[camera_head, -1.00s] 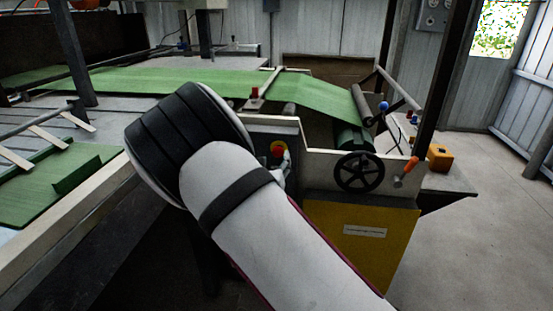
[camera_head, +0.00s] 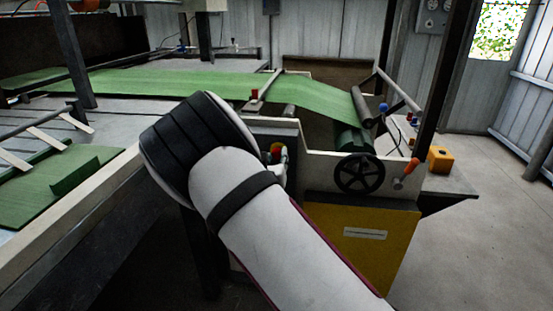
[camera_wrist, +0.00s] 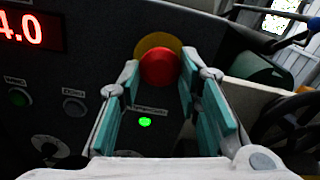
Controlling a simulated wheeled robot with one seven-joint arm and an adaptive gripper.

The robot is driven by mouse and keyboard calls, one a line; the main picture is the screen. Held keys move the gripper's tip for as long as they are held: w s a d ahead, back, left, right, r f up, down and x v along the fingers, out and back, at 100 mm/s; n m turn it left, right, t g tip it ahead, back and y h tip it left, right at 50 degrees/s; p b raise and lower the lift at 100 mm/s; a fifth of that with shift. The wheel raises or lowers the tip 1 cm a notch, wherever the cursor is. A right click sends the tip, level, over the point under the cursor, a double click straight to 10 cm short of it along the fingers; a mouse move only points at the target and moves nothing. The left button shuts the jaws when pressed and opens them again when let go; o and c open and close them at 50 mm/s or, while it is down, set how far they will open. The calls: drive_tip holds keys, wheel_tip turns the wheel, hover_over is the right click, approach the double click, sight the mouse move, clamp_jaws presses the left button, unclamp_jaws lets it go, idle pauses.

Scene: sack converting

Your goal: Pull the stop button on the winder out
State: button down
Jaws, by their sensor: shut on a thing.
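The red stop button (camera_wrist: 158,67) with its yellow collar (camera_wrist: 152,42) sits on the dark panel of the winder (camera_head: 362,240). In the wrist view my gripper (camera_wrist: 160,80) has its teal-padded fingers on either side of the red button head, and is shut on it. In the head view the stop button (camera_head: 276,149) shows only in part, past my forearm, and most of my gripper is hidden there. I cannot tell from these views how far the button stands out.
A black handwheel (camera_head: 359,173) and an orange-handled lever (camera_head: 406,172) are to the right. Green sheet (camera_head: 200,83) runs across the machine.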

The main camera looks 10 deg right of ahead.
drive_tip(key=shift+s+a+p, duration=0.1)
drive_tip(key=shift+s+p, duration=0.35)
drive_tip(key=shift+p, duration=0.3)
drive_tip(key=c, duration=1.2)
unclamp_jaws()
drive_tip(key=shift+o, duration=0.2)
drive_tip(key=shift+s, duration=0.1)
drive_tip(key=v, duration=1.2)
